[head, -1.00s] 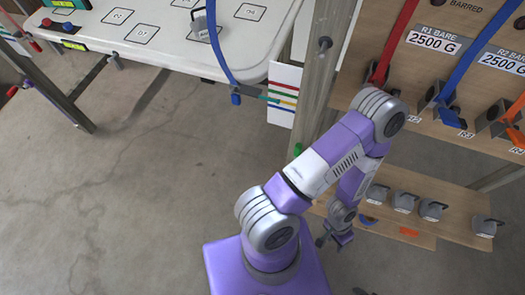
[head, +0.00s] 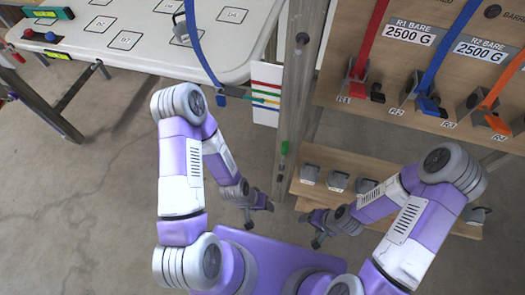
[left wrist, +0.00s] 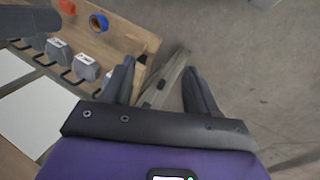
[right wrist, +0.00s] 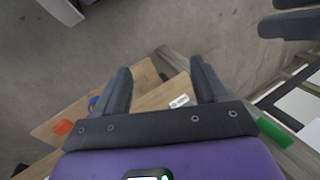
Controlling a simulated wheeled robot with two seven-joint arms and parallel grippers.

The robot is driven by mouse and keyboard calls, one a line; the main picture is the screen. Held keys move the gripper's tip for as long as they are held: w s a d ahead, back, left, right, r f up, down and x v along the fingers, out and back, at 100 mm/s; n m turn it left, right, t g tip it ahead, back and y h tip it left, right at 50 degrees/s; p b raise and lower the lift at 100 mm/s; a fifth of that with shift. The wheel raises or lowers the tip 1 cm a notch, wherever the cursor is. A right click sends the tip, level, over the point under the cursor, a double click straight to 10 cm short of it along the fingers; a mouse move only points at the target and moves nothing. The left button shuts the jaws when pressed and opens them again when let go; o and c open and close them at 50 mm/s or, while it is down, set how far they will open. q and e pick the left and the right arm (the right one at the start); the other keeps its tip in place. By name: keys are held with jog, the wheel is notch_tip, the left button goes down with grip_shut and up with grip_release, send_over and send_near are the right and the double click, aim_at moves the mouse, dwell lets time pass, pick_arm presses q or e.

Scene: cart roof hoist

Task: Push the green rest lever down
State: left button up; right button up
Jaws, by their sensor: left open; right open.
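The green rest lever (head: 284,148) is a small green piece on the grey upright post beside the rack, in the head view. A green bar that appears to be the same lever shows at the right edge of the right wrist view (right wrist: 278,136). My left gripper (head: 258,212) is open and empty, below the lever in the picture and near the foot of the post. My right gripper (head: 310,230) is open and empty, lower and to the right of the lever. Neither gripper visibly touches it.
A wooden rack (head: 400,92) with red, blue and orange straps stands at the right. Its low shelf (head: 350,165) holds several grey weights. A white table (head: 130,60) is at the upper left, with a colour-striped card (head: 266,92) by the post.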

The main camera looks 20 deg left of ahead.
pick_arm(q)
jog(key=w+d+f+m+t+b, duration=0.2)
jog(key=w+f+t, duration=0.1)
jog(key=w, duration=0.1)
pick_arm(e)
jog(key=o, duration=0.5)
notch_tip(320, 180, down, 3)
jog(key=shift+c, duration=0.2)
pick_arm(q)
jog(key=m+t+b, duration=0.2)
jog(key=t+b, duration=0.5)
jog(key=t, duration=0.6)
send_near(283, 150)
jog(key=x, duration=0.2)
jog(key=shift+y, duration=0.4)
jog(key=w, duration=0.2)
jog(key=w+d, duration=0.1)
jog(key=w, duration=0.1)
jog(key=w+d, duration=0.1)
jog(key=w, duration=0.2)
jog(key=shift+f+b, duration=0.2)
jog(key=shift+b, duration=0.2)
pick_arm(e)
notch_tip(283, 150, down, 7)
jog(key=shift+f, duration=0.15)
pick_arm(q)
grip_shut()
